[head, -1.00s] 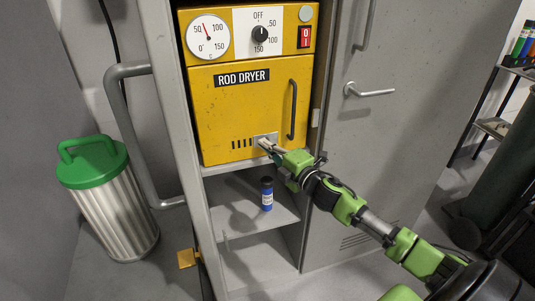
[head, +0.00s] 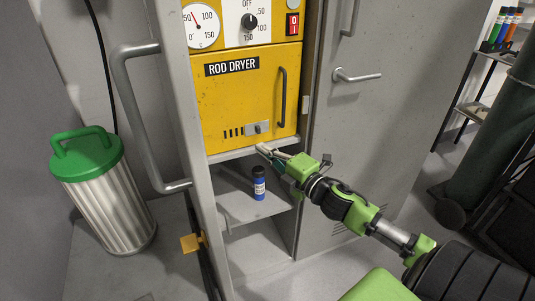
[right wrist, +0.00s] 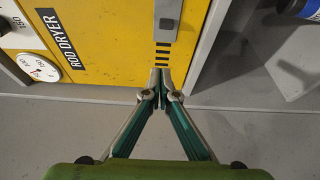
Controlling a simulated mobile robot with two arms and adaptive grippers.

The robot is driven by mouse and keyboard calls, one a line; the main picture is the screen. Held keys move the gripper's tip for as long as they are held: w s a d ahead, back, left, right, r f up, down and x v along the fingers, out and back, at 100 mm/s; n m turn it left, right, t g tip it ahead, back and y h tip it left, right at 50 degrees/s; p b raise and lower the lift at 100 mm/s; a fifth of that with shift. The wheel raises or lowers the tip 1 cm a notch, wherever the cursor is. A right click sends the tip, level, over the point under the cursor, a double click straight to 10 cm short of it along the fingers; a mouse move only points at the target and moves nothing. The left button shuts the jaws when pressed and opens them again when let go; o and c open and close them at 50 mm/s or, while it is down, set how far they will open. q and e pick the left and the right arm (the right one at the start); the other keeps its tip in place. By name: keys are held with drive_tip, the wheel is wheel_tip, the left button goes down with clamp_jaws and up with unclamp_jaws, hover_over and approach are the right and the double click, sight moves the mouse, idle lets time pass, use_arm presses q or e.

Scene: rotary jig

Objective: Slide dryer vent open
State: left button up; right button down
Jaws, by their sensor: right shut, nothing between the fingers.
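The yellow rod dryer (head: 225,95) has a vent low on its front. Several dark vent slots (head: 233,133) show uncovered to the left of a grey sliding plate (head: 249,130) with a small knob (head: 258,128). In the right wrist view, the slots (right wrist: 162,55) lie between the plate (right wrist: 168,15) and my fingertips. My right gripper (head: 263,149) is shut and empty, just below the vent near the dryer's lower edge. It also shows in the right wrist view (right wrist: 161,75), tips together. Whether the tips touch the dryer is unclear. My left gripper is out of view.
A blue bottle (head: 259,184) stands on the shelf (head: 235,209) under the dryer. The grey cabinet door with a lever handle (head: 357,75) is to the right. A big grey handle (head: 140,120) and a green-lidded bin (head: 110,205) are at left.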

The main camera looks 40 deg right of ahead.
drive_tip(key=shift+s, duration=0.65)
drive_tip(key=shift+d+f, duration=0.1)
